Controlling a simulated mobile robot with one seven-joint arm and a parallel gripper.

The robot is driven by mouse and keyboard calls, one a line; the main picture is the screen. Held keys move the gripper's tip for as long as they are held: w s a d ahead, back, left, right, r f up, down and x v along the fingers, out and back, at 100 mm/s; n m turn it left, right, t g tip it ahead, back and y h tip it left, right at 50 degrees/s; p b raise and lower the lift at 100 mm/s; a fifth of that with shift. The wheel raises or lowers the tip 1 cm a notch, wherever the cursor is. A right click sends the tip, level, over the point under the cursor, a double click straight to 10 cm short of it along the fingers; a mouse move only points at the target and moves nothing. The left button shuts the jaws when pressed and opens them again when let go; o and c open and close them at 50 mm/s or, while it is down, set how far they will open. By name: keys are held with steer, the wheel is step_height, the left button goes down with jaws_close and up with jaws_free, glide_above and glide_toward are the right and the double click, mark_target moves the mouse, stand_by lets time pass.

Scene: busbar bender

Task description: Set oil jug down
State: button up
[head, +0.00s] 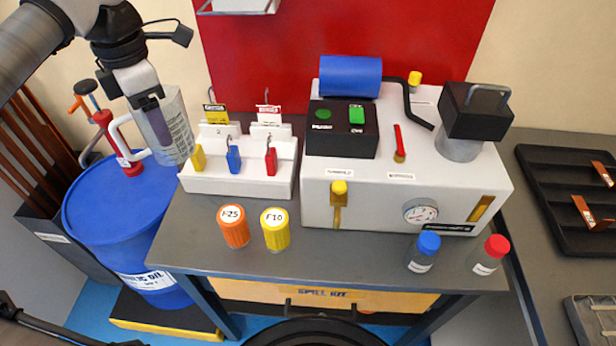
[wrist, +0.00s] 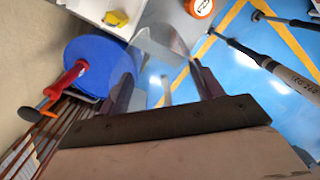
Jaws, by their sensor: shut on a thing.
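The oil jug (head: 172,132) is a clear, graduated container with a white handle at its left. My gripper (head: 158,122) is shut on the oil jug in the head view and holds it upright or nearly so, in front of the blue drum's upper right and left of the lockout rack. In the wrist view the jug (wrist: 160,62) shows as a see-through shape between the two dark fingers of my gripper (wrist: 165,85). The jug's base appears near the rack's left end; I cannot tell whether it touches anything.
The blue oil drum (head: 100,215) with a red hand pump (head: 115,145) stands at left. The grey bench (head: 340,255) holds a lockout rack (head: 240,182), orange (head: 233,228) and yellow (head: 275,230) canisters, the white bender (head: 365,205) and two capped bottles.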

steer(key=d+n, duration=0.5)
steer(key=d, duration=1.1)
steer(key=f+p, duration=0.1)
steer(key=f, duration=0.5)
steer(key=f+p, duration=0.1)
steer(key=f, duration=1.2)
steer(key=shift+w+d+f+p, duration=0.2)
steer(key=shift+w+d+p, duration=0.05)
steer(key=shift+p, duration=0.15)
steer(key=shift+f, duration=0.25)
steer(key=shift+f+b, duration=0.25)
steer(key=shift+b, duration=0.15)
steer(key=o, duration=1)
steer(key=shift+r, duration=0.1)
steer(key=shift+r, duration=0.15)
